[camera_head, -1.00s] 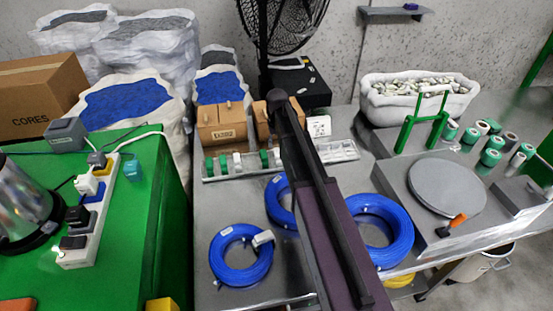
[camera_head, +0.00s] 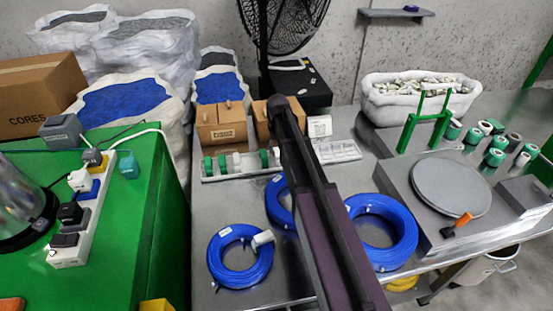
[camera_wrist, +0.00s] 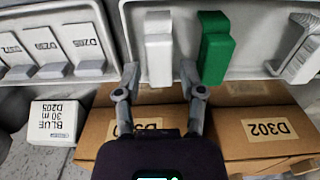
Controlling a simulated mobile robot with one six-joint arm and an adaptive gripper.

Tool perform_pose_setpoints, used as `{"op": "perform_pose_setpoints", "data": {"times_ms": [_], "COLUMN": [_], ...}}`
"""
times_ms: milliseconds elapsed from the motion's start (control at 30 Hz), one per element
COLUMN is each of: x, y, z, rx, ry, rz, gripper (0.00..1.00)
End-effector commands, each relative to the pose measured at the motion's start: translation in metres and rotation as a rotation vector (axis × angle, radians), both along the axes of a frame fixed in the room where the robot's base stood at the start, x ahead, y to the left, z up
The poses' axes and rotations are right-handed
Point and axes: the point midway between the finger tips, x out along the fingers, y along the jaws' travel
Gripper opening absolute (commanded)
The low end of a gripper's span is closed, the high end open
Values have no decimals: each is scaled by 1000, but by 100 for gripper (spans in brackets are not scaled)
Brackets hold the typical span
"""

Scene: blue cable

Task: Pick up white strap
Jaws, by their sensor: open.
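A white strap (camera_wrist: 158,50) hangs on the pale rack in the wrist view, with a green strap (camera_wrist: 215,48) just to its right. My gripper (camera_wrist: 159,72) is open and empty. Its two fingertips are on either side of the white strap's lower end, with visible gaps in the picture; depth is hard to judge. In the head view, the rack (camera_head: 205,179) holds green and white straps in a row. My arm crosses in front of it, and the gripper is hidden there.
Cardboard boxes (camera_wrist: 245,146) lie close to the gripper. A small white labelled box (camera_wrist: 52,120) is at left. Blue cable coils (camera_head: 240,278) lie on the metal table. A green stand (camera_head: 408,130) and turntable (camera_head: 450,185) are at right.

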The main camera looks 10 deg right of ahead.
Motion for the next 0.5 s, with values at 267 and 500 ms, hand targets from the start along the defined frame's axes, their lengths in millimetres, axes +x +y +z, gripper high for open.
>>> {"op": "perform_pose_setpoints", "data": {"times_ms": [267, 500], "x": [0, 0], "y": [0, 0], "z": [-21, -24], "rx": [0, 0], "ry": [1, 1], "rz": [-1, -1], "gripper": [51, 51]}}
